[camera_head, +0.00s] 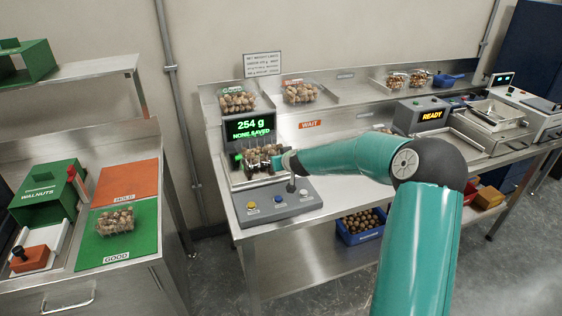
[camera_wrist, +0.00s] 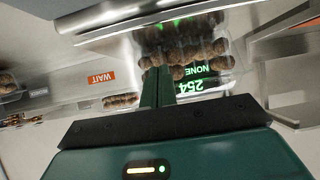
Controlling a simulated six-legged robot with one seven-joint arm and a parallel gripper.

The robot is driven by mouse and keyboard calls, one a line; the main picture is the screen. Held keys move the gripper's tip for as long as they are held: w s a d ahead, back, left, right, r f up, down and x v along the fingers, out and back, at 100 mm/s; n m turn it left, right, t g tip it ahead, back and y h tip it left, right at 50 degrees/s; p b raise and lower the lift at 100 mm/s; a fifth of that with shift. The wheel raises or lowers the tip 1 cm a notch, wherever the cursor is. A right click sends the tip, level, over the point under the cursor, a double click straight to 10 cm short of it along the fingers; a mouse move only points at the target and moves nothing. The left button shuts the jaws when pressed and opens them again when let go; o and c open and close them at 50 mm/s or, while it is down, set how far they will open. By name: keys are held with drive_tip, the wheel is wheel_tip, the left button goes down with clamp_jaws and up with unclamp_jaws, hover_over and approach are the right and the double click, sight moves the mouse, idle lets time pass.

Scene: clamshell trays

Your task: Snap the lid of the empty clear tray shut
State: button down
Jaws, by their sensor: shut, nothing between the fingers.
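I cannot make out an empty clear tray in either view. A clear tray (camera_head: 258,154) with brown nuts sits at the scale, below the lit display; nuts in clear plastic also show in the wrist view (camera_wrist: 190,52). Its lid state is unclear. My gripper (camera_head: 281,161) is at the right side of this tray; whether it touches is unclear. In the wrist view my gripper's green fingers (camera_wrist: 158,86) are together, with nothing between them, and overlap the nuts and display in the picture. Another clear tray (camera_head: 116,221) with nuts rests on the green GOOD mat (camera_head: 108,250).
The scale display (camera_head: 250,129) reads 254 g, NONE SAVED. A button panel (camera_head: 279,203) with a lever stands in front. Filled clear trays (camera_head: 300,93) stand on the back shelf. A green WALNUTS box (camera_head: 47,195) is at left.

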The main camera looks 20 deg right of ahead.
wheel_tip(320, 180, up, 4)
drive_tip(key=shift+f, duration=0.25)
drive_tip(key=shift+s+r, duration=0.1)
drive_tip(key=shift+s, duration=0.2)
drive_tip(key=s+f, duration=0.4)
drive_tip(key=s, duration=0.1)
drive_tip(key=s+f, duration=0.2)
drive_tip(key=shift+s+d, duration=0.1)
drive_tip(key=shift+s, duration=0.1)
